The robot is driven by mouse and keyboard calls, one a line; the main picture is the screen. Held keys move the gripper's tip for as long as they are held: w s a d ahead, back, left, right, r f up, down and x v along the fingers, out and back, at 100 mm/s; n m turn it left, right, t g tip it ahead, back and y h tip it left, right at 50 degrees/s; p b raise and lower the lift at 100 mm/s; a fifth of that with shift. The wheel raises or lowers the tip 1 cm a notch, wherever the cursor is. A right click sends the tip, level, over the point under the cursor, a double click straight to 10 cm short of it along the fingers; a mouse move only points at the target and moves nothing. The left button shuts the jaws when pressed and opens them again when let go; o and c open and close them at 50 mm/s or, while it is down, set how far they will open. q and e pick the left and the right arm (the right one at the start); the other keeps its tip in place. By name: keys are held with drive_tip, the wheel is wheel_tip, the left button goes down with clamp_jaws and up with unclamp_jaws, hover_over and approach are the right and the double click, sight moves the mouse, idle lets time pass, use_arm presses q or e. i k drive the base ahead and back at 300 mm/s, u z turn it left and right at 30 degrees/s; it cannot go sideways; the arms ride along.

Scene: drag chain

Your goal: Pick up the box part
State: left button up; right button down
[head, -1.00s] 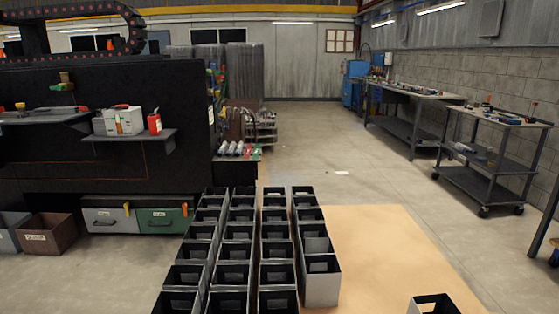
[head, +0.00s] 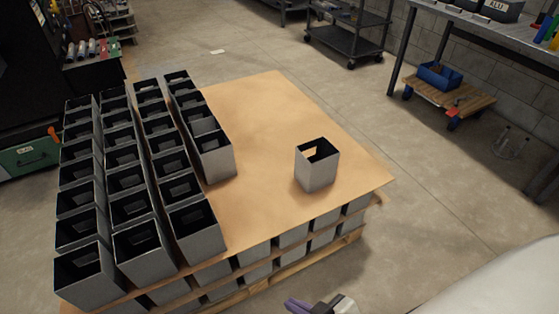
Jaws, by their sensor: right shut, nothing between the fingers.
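A single grey open-topped box part (head: 316,172) stands upright and alone on the brown sheet (head: 285,115) that tops the stack, right of the rows. Several like box parts (head: 192,235) stand in close rows on the left of the same sheet. My right gripper (head: 312,305) shows at the bottom edge, partly cut off by the frame. It is shut and empty, below and apart from the stack's front edge. My left gripper is not in view.
Lower layers of box parts (head: 257,272) sit under the sheet on a wooden pallet (head: 285,270). A workbench (head: 500,30) and a low wooden dolly (head: 450,97) stand at the right. The sheet around the lone box is clear.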

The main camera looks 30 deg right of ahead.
sight(316, 172)
drive_tip(key=z, duration=0.9)
drive_tip(key=i, duration=0.6)
drive_tip(key=u, duration=0.8)
